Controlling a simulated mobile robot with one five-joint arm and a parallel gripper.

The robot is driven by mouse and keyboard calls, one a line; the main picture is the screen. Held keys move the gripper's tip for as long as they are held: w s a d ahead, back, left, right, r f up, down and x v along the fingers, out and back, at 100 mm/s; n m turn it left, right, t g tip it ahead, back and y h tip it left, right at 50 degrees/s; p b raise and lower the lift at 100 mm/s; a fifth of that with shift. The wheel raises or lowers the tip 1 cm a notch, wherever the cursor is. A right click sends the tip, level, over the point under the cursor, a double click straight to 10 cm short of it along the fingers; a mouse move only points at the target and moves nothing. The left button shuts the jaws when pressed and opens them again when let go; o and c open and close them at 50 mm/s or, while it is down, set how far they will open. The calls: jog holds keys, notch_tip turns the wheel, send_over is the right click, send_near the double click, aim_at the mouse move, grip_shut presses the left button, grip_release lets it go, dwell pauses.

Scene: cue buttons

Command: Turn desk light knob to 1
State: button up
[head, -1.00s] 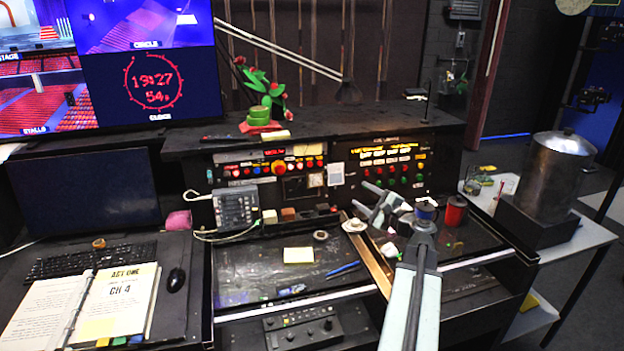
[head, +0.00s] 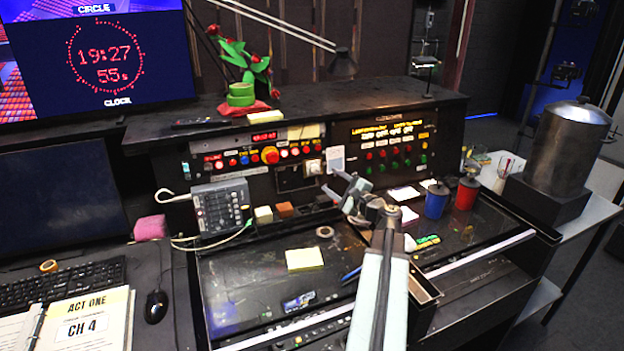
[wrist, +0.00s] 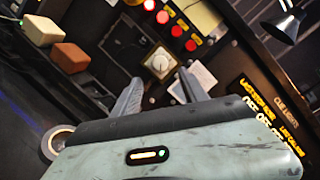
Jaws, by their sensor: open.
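A pale knob with a dark pointer (wrist: 159,64) sits on the dark control panel in the wrist view. It also appears as a small cream square on the panel face in the head view (head: 313,167). Its markings are too small to read. My gripper (head: 338,186) is open and empty, in front of the panel and a little right of the knob in the head view. In the wrist view, the knob appears between and just beyond the fingertips of my gripper (wrist: 158,84), with no contact visible.
Red buttons (head: 270,155) line the panel left of the knob. A white card (head: 333,159) is just right of it. A grey phone-like keypad (head: 220,208), an orange block (head: 284,210), a blue cup (head: 436,202) and a red cup (head: 467,193) stand on the desk. A desk lamp (head: 342,63) hangs above.

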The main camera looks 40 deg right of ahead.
aim_at(316, 170)
jog(key=w, duration=0.2)
jog(key=w+d, duration=0.1)
jog(key=w, duration=0.4)
jog(key=shift+w+d, duration=0.2)
jog(key=shift+w, duration=0.15)
grip_shut()
